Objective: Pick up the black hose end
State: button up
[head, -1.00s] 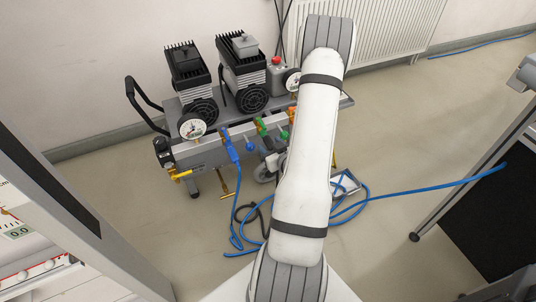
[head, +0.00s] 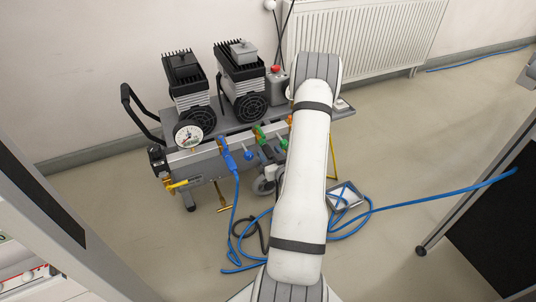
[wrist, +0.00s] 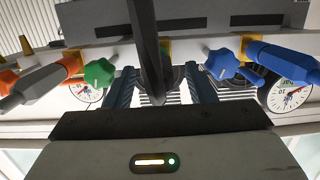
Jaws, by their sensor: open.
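A thick black hose piece (wrist: 147,42) runs down the middle of the wrist view, its lower end between my fingers; I take it for the black hose end. My gripper (wrist: 160,72) is open, with one blue-grey finger on each side of the hose and visible gaps. Whether the hose lies at finger depth is unclear. Behind it is the pump unit's manifold, with a green knob (wrist: 98,72) to the left and a blue knob (wrist: 222,64) to the right. In the head view my arm hides the gripper. Black hose (head: 248,228) also lies on the floor there.
A blue hose (head: 440,191) trails over the floor to the right. A dark-sided table (head: 495,210) stands at right.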

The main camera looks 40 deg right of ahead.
grip_shut()
dwell(0.5)
jog(key=shift+r, duration=0.1)
